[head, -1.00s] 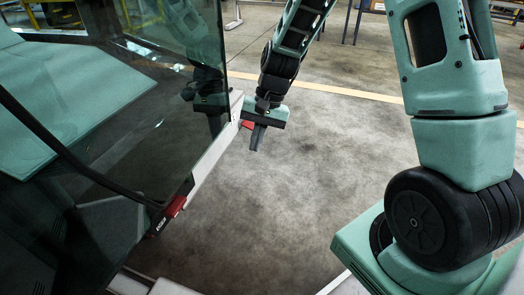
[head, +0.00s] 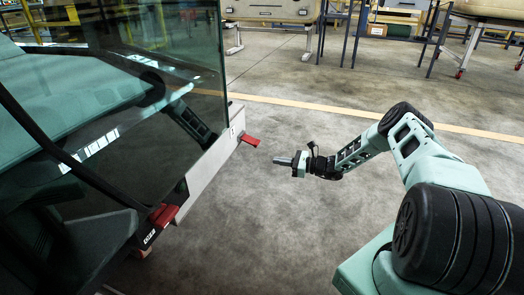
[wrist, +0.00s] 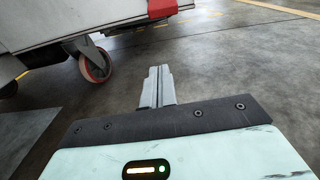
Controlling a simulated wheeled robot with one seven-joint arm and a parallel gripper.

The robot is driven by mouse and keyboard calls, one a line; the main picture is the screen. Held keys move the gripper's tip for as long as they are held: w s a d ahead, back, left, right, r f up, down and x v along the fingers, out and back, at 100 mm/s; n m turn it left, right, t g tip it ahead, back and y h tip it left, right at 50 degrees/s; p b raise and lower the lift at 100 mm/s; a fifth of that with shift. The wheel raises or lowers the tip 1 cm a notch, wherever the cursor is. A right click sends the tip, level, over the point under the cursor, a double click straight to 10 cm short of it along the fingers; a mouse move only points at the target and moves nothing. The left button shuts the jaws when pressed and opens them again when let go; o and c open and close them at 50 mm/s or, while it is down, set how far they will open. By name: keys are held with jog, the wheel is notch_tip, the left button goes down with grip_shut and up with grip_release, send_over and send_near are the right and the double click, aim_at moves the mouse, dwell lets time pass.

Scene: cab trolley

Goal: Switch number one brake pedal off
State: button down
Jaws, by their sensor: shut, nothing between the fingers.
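Two red brake pedals stick out from the pale lower rail of the trolley with the glazed cab. The farther pedal (head: 250,140) is at the rail's right end. The nearer pedal (head: 163,214) is lower left, by a dark label plate. I cannot read which is number one. My gripper (head: 277,160) is shut and empty. In the head view it is just right of the farther pedal and apart from it, pointing left towards the trolley. In the wrist view the shut fingers (wrist: 157,85) point ahead, with a red pedal (wrist: 162,8) at the top edge.
The trolley's pale rail (head: 208,165) runs along the cab's side. A caster wheel (wrist: 95,65) stands under the trolley in the wrist view. Tables and racks stand at the back.

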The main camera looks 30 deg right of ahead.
aim_at(251, 141)
jog(key=shift+d+f+m+t, duration=0.25)
jog(key=shift+d+m+t, duration=0.15)
jog(key=shift+d, duration=0.3)
jog(key=shift+a, duration=0.1)
jog(key=b+x, duration=0.6)
jog(key=x, duration=0.4)
jog(key=r, duration=0.2)
jog(key=s+d+r+b, duration=0.1)
jog(key=shift+r, duration=0.3)
jog(key=shift+r+h, duration=0.15)
jog(key=shift+h, duration=0.15)
jog(key=shift+r+p, duration=0.2)
jog(key=shift+p, duration=0.75)
